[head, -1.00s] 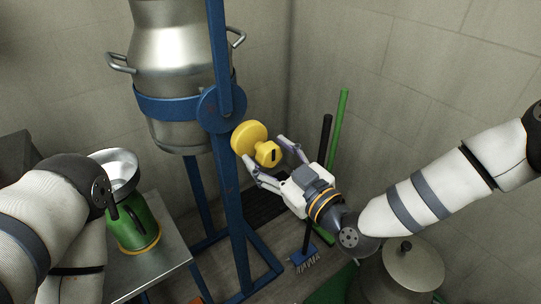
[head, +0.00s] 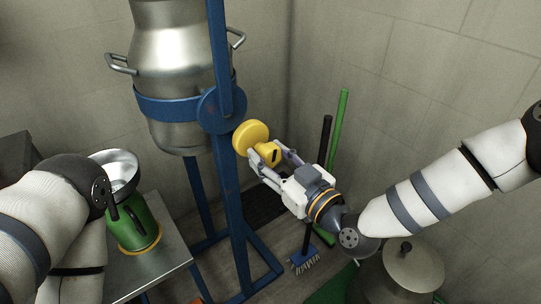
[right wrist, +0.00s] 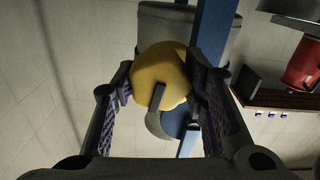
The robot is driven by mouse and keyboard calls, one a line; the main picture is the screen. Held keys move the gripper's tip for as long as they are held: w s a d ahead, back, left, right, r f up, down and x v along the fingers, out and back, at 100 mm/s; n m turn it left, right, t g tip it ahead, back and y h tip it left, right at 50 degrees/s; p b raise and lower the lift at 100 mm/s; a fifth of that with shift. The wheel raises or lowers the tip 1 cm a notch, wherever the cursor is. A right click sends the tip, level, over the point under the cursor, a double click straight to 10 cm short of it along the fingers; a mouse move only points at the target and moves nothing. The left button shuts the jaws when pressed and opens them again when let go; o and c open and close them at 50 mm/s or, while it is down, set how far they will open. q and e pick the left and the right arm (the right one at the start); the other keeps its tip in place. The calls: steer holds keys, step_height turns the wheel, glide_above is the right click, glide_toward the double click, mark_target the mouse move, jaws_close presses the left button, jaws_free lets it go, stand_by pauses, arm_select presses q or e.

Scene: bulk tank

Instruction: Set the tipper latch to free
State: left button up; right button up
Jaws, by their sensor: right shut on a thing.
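The tipper latch is a yellow knob (head: 250,136) with a smaller yellow grip in front. It sits beside the round blue pivot plate (head: 222,109) of the tipper frame. My right gripper (head: 268,157) is shut on the yellow grip, with a finger on each side. In the right wrist view the yellow knob (right wrist: 160,76) lies between the two fingers, with a dark slot mark on its face. A steel churn (head: 183,70) hangs upright in the blue band of the frame. My left arm shows at the left edge; its gripper cannot be made out.
A metal table (head: 165,262) at lower left bears a green container (head: 134,222) with a steel bowl-like top. A broom (head: 304,260) and a green pole (head: 338,135) lean in the corner. A lidded can (head: 414,262) stands at lower right.

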steer(key=m, duration=0.5)
steer(key=shift+f, duration=0.1)
arm_select(q)
steer(key=shift+s+f+b, duration=0.45)
steer(key=shift+s+f, duration=0.05)
arm_select(e)
steer(key=shift+m, duration=2.5)
steer(key=o, duration=1.2)
steer(key=shift+c, duration=0.2)
steer(key=v, duration=1.2)
